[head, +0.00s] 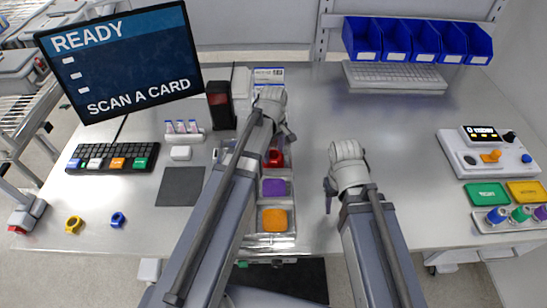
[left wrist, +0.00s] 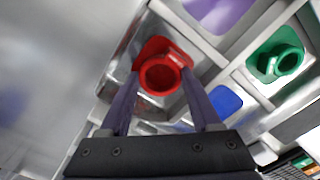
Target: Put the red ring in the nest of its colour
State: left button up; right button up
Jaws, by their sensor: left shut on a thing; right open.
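The red ring (left wrist: 160,92) is between the fingers of my left gripper (left wrist: 160,74), which is shut on it. The ring is over the red nest (left wrist: 152,45) of the tray and overlaps it in the left wrist view. I cannot tell whether it touches the nest floor. In the head view, my left gripper (head: 274,150) reaches over the tray (head: 292,205), and its arm hides the tray's left part. My right gripper (head: 328,192) is open and empty, over bare table to the right of the tray.
A green ring (left wrist: 288,62) sits in the green nest. The purple nest (head: 275,187), orange nest (head: 274,219) and blue nest (left wrist: 226,101) look empty. A yellow ring (head: 73,225) and a blue ring (head: 118,219) lie at front left. A red-black device (head: 220,105) stands behind.

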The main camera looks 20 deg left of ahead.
pick_arm(q)
jog(key=shift+f, duration=0.25)
pick_arm(e)
jog(key=shift+f, duration=0.2)
pick_arm(q)
jog(key=shift+f, duration=0.2)
pick_arm(e)
jog(key=shift+f, duration=0.25)
pick_arm(q)
jog(key=o, duration=1.3)
jog(key=shift+r, duration=0.2)
pick_arm(e)
jog(key=shift+r, duration=0.2)
pick_arm(q)
notch_tip(320, 180, up, 12)
jog(key=p, duration=1.2)
pick_arm(e)
notch_tip(320, 180, up, 12)
pick_arm(q)
jog(key=s+d+m+y, duration=0.1)
jog(key=s+d+m, duration=0.9)
jog(key=s+m, duration=0.4)
jog(key=shift+s+d+m, duration=0.25)
jog(key=shift+s+m, duration=0.1)
jog(key=shift+m, duration=0.25)
